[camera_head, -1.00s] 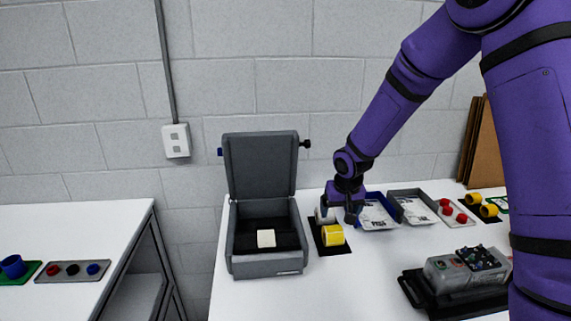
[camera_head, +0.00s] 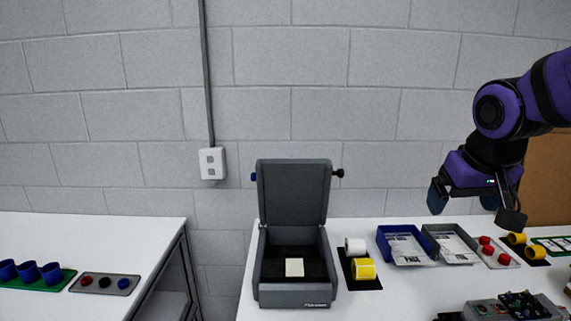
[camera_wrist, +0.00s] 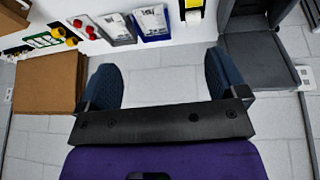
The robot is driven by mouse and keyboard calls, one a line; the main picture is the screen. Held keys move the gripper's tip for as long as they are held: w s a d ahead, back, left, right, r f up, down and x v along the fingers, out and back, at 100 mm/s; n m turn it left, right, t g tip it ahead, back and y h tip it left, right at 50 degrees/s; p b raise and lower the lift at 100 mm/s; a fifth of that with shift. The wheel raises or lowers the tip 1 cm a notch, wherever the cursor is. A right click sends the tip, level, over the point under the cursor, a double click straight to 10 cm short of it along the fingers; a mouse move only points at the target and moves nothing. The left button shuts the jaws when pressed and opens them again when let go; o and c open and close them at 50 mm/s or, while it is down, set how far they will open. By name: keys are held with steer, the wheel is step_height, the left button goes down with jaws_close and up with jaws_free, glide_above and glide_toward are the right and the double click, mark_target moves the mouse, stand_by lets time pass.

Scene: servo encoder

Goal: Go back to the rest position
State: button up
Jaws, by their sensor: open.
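My gripper (camera_head: 466,196) is raised at the right in the head view, in front of the wall and above the back of the table. Its two dark blue fingers are spread wide with nothing between them. In the wrist view my gripper (camera_wrist: 160,88) is also open and empty, with bare wall and floor behind it.
An open grey box (camera_head: 292,294) with a pale block (camera_head: 294,267) inside stands on the white table (camera_head: 400,305). White (camera_head: 355,246) and yellow (camera_head: 363,269) rolls, a blue tray (camera_head: 383,246) and a grey tray (camera_head: 432,240) lie right of it. Brown boards (camera_head: 547,180) stand behind my arm.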

steer(key=s+r+y, duration=0.1)
steer(key=s+r, duration=0.1)
steer(key=s, duration=1.1)
steer(key=shift+s+d+r+t, duration=0.15)
steer(key=shift+d+r+t, duration=0.1)
steer(key=shift+r+t, duration=0.15)
